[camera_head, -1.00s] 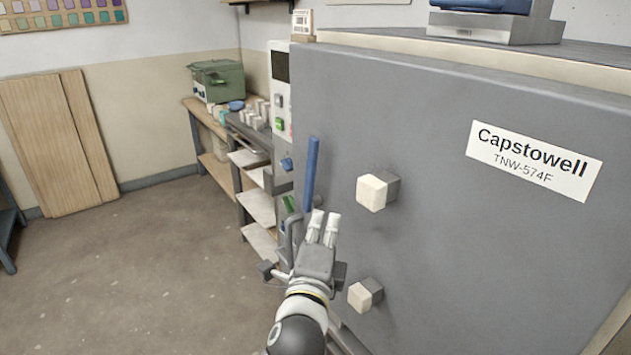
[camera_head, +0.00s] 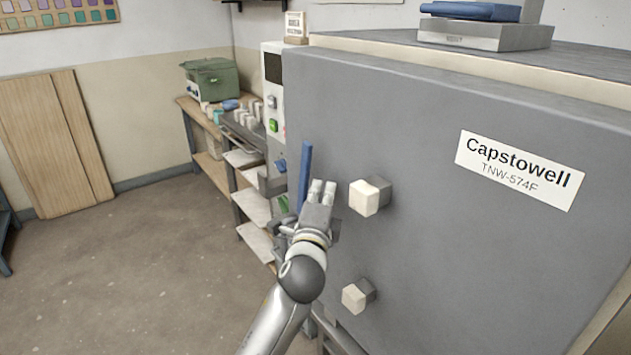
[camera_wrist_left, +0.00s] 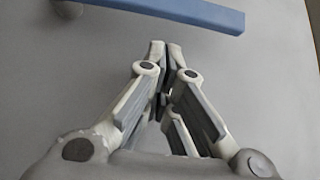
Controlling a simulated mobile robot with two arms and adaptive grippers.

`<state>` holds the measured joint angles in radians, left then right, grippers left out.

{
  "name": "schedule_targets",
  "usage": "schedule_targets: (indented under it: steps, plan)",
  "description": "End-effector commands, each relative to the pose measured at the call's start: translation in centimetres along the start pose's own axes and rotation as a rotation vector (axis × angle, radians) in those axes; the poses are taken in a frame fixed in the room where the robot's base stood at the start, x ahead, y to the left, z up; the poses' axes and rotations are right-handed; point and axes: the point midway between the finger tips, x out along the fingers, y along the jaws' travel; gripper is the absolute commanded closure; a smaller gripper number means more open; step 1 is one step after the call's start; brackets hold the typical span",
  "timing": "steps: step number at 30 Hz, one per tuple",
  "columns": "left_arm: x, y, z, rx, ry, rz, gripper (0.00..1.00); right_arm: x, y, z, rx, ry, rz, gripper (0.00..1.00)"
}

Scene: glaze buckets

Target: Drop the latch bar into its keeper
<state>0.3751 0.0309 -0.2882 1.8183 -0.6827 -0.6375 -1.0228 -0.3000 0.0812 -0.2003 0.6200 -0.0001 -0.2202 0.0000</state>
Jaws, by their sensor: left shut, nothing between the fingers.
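The latch bar (camera_head: 305,174) is a blue bar standing nearly upright at the left edge of the grey cabinet door (camera_head: 420,240). In the left wrist view the bar (camera_wrist_left: 195,12) crosses the top, one end near a round grey part (camera_wrist_left: 68,8) and the other end free. My left gripper (camera_head: 322,184) is shut and empty, just right of the bar's lower half in the head view. In the wrist view its fingertips (camera_wrist_left: 165,45) lie below the bar with a small gap showing. A grey bracket (camera_head: 268,184) left of the bar may be the keeper; I cannot tell.
Two pale square knobs (camera_head: 368,197) (camera_head: 357,295) stick out from the door right of my gripper. A bench (camera_head: 200,130) and shelves (camera_head: 252,205) stand behind on the left. The floor at left is open.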

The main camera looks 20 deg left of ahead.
Motion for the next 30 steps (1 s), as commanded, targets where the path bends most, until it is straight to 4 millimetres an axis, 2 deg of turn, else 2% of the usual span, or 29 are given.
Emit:
schedule_targets:
  steps: [1,7,20,30]
  plan:
    - [0.6,-0.3,0.7,0.002,-0.002,0.0,1.0,-0.5,0.1,0.0,0.0,0.0,0.001,0.11]
    - [1.6,-0.1,1.7,0.001,0.0,0.001,1.0,-0.9,0.2,0.0,-0.001,-0.001,0.002,0.11]
    - [1.8,-0.1,1.9,-0.001,0.0,0.002,1.0,-1.0,0.1,0.0,0.0,0.0,0.001,0.11]
    - [2.2,-0.5,2.3,-0.038,0.0,0.037,1.0,-2.6,-0.3,-0.3,0.002,0.001,-0.003,0.11]
